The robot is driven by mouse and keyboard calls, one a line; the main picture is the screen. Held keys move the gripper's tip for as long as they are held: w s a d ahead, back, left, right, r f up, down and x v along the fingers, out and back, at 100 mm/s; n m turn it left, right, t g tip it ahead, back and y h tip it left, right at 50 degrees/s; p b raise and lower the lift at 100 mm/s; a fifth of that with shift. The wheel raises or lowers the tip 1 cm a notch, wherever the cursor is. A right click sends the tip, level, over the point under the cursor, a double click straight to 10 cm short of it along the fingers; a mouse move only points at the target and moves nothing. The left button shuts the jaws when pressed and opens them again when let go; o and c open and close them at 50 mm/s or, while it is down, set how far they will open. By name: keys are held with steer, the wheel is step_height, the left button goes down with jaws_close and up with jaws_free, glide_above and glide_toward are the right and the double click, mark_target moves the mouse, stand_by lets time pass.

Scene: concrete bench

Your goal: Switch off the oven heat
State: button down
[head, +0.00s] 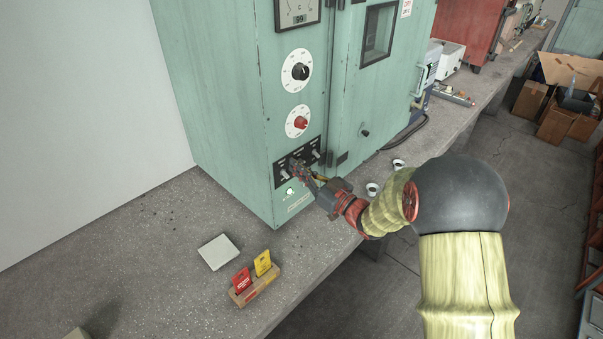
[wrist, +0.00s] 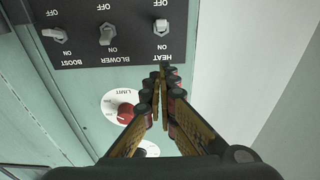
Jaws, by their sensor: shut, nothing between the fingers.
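The oven is a tall pale green cabinet (head: 225,100) on the bench. Its black switch panel (head: 312,150) carries three toggles and is partly hidden by my gripper in the head view. In the wrist view the panel is upside down, with the HEAT toggle (wrist: 161,27) at right, then BLOWER (wrist: 106,34) and BOOST (wrist: 53,34). OFF is printed above each toggle and ON below, as pictured. I cannot tell the HEAT lever's position for certain. My gripper (wrist: 162,74) is shut and empty, its tips by the HEAT label; it also shows at the panel (head: 305,174) in the head view.
A red LIMIT dial (head: 302,122) and a black dial (head: 299,71) sit above the panel. A card holder (head: 257,287), a white plate (head: 218,251) and two small cups (head: 373,189) stand on the bench.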

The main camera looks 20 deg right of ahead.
steer(key=s+d+f+p, duration=0.1)
steer(key=s+d+f, duration=0.3)
steer(key=s, duration=0.3)
steer(key=shift+f, duration=0.9)
steer(key=shift+w, duration=0.1)
